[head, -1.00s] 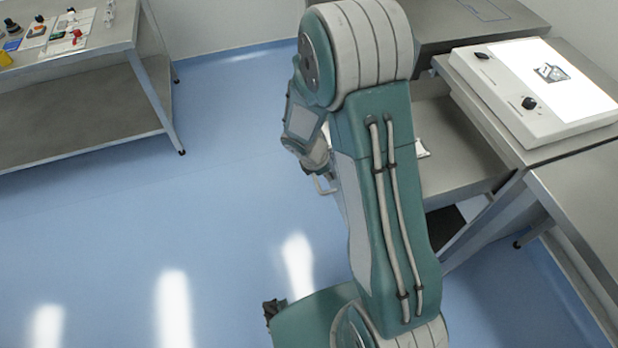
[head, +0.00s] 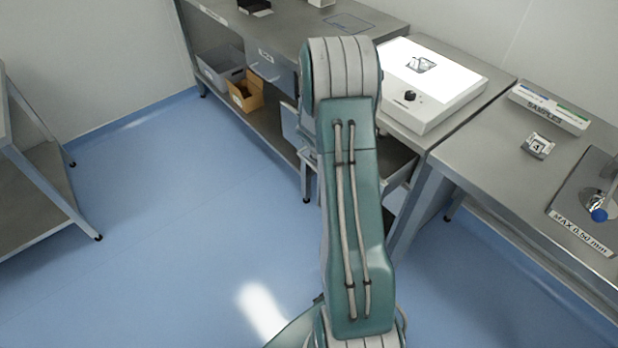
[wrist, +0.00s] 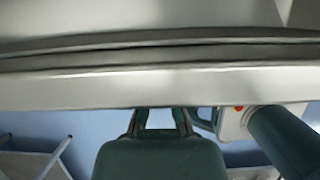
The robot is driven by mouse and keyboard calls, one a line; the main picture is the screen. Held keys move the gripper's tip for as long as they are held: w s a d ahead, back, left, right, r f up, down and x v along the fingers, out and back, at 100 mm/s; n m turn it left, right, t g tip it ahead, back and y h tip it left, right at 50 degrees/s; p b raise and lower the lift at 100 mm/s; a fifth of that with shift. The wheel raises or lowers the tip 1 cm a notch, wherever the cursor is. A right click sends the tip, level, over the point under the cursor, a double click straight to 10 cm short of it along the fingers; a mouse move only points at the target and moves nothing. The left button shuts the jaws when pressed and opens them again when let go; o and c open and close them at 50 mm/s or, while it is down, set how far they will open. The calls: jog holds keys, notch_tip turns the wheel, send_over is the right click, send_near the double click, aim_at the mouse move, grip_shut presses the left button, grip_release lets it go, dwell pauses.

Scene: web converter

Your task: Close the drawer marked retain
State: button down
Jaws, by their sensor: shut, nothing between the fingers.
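In the head view, a pulled-out drawer (head: 293,125) stands out from the bench, its grey front just left of my arm; my arm hides much of it. Another labelled drawer front (head: 270,72) sits flush under the bench top to the left. The labels are too small to read, so I cannot tell which is marked retain. My gripper is hidden behind my arm in the head view. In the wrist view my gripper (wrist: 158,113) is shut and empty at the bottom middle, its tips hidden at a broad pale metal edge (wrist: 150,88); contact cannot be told.
A grey bin (head: 215,68) and a tan box (head: 243,95) are on the lower shelf. A lit light box (head: 435,80) stands on the bench, with a samples tray (head: 548,108) to its right. Another table (head: 40,190) is at the left. Blue floor between is clear.

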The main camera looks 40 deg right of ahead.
jog(key=d, duration=1.1)
jog(key=shift+d, duration=0.3)
